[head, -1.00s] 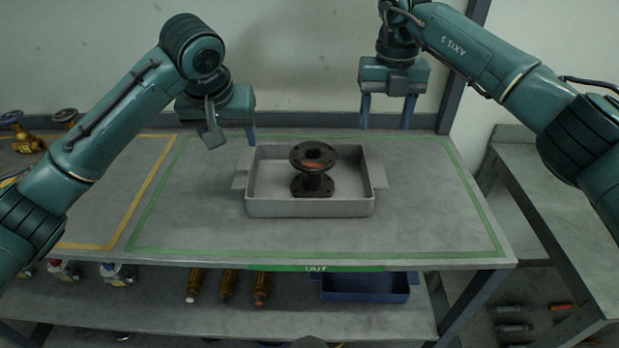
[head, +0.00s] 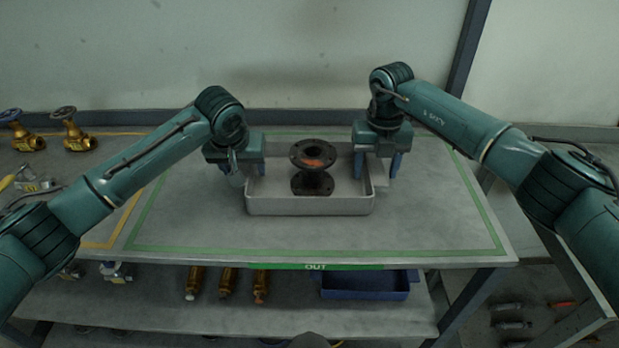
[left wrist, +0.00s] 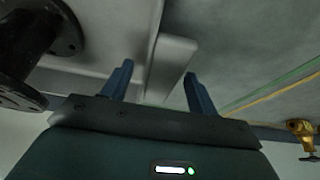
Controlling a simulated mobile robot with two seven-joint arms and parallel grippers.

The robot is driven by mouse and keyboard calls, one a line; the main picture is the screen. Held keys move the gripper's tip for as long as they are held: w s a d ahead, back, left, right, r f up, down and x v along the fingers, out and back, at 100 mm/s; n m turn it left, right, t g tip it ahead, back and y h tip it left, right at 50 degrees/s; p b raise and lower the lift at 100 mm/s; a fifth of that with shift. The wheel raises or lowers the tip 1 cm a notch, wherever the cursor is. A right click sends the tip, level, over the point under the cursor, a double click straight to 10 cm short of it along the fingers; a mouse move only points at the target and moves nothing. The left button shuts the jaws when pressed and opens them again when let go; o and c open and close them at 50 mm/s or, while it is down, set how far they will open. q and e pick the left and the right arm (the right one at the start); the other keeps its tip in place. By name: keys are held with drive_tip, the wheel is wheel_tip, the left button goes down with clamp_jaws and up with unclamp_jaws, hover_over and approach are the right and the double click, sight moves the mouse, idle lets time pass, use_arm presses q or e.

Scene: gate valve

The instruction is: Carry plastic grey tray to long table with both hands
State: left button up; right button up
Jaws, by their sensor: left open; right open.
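The grey plastic tray (head: 310,206) sits on the table inside the green outline, with a dark flanged valve part (head: 313,166) standing in it. My left gripper (head: 243,178) is at the tray's left end, open. In the left wrist view its two blue fingers (left wrist: 158,88) are apart, on either side of the tray's handle tab (left wrist: 172,62); I cannot tell whether they touch it. My right gripper (head: 378,172) is open at the tray's right end, its fingers around or beside the right handle tab (head: 380,178).
The table (head: 430,225) carries an "OUT" label (head: 316,267) on its front edge. Brass valves (head: 78,130) stand at the far left. A lower shelf holds a blue tray (head: 365,286) and several brass parts (head: 228,283). The tabletop in front of the tray is clear.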

use_arm(q)
drive_tip(key=shift+f, duration=0.1)
drive_tip(key=shift+c, duration=0.3)
use_arm(e)
drive_tip(key=shift+c, duration=0.3)
use_arm(q)
drive_tip(key=c, duration=1.2)
use_arm(e)
drive_tip(key=c, duration=1.2)
use_arm(q)
drive_tip(key=shift+w+r, duration=0.15)
drive_tip(key=shift+r, duration=0.1)
use_arm(e)
drive_tip(key=shift+w+r, duration=0.1)
drive_tip(key=shift+r, duration=0.05)
